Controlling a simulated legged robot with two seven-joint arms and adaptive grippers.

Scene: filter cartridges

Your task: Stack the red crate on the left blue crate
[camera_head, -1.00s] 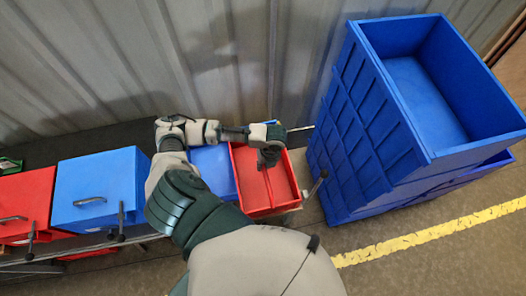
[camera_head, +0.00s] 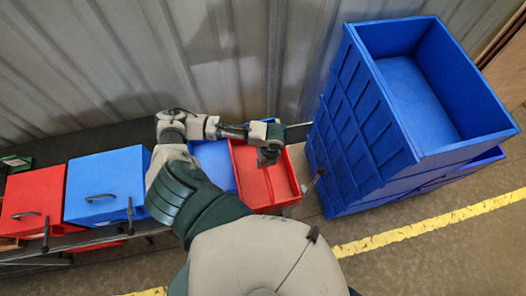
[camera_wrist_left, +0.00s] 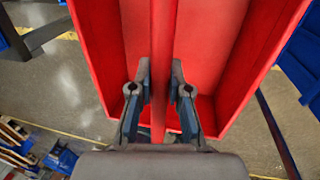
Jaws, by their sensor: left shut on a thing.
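The open red crate (camera_head: 284,182) has a divider down its middle. My left gripper (camera_head: 268,158) reaches into it from above. In the left wrist view its fingers (camera_wrist_left: 160,84) are shut on the divider of the red crate (camera_wrist_left: 215,50), one on each side. Floor shows around the crate there; I cannot tell whether it is clear of its support. A blue crate (camera_head: 214,164) lies directly left of the red crate, partly hidden by my arm. Farther left is a blue box with a handle (camera_head: 108,172). My right gripper is not in view.
A tall stack of large blue crates (camera_head: 360,130) stands close on the right. A red box with a handle (camera_head: 30,190) is at far left. A corrugated metal wall (camera_head: 90,60) is behind. The floor with a yellow line (camera_head: 430,228) is open in front right.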

